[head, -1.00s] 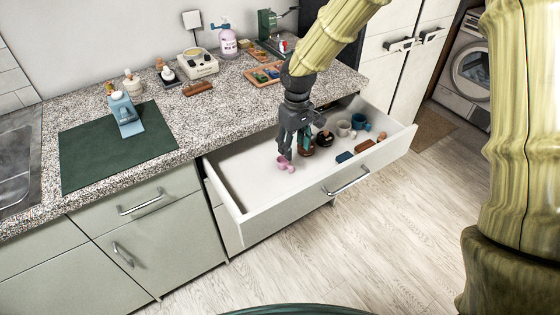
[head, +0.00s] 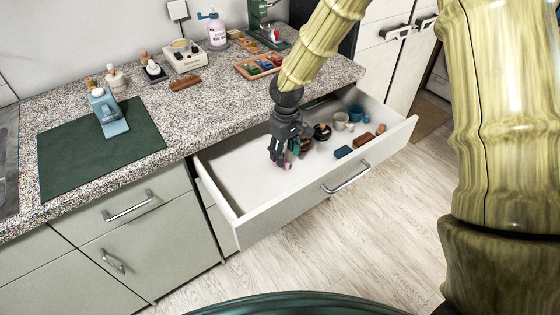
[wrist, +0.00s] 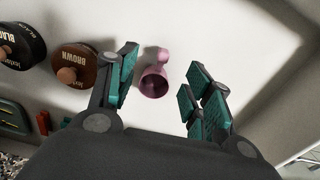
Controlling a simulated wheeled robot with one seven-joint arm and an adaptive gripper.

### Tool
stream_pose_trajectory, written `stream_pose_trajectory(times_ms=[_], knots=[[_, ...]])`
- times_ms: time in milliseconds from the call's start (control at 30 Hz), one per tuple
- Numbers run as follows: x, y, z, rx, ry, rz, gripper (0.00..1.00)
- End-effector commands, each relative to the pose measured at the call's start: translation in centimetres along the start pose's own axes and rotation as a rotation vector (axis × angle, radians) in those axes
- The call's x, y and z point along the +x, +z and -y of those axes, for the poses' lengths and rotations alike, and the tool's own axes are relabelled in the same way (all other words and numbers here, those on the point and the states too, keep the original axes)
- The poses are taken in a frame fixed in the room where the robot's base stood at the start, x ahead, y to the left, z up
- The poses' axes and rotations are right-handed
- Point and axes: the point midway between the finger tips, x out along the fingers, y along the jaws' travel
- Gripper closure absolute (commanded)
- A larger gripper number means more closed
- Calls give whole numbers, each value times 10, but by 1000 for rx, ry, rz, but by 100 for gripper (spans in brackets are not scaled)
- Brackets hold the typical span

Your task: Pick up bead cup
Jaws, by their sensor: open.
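A small pink cup (wrist: 153,83), which looks like the bead cup, lies on the white drawer floor. In the wrist view its dark opening faces the camera and a narrower pink part points away. My gripper (wrist: 163,62) is open, with one teal-padded finger on each side of the cup. The left finger is close to the cup and a wider gap shows on the right; I cannot tell whether it touches. In the head view my gripper (head: 279,158) reaches down into the open drawer, and the pink cup (head: 285,164) is mostly hidden behind the fingers.
Jars with wooden knobs, marked BROWN (wrist: 75,66) and BLACK (wrist: 20,46), stand left of the cup in the wrist view. The drawer (head: 240,212) also holds a white cup (head: 341,121), a blue cup (head: 356,113) and blocks. Its left part is clear.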

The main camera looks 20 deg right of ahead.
Motion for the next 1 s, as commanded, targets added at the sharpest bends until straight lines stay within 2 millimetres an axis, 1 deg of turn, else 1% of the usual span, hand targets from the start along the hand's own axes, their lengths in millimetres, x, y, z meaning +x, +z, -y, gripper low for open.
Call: stream_pose_trajectory(times_ms=[233,400,700,767,900,1000], knots=[[30,7,0,0,-1,4,49],[43,6,0,1,0,2,49],[46,6,0,1,0,0,49],[46,6,0,1,0,1,58],[46,6,0,1,0,1,84],[46,6,0,1,0,1,100]])
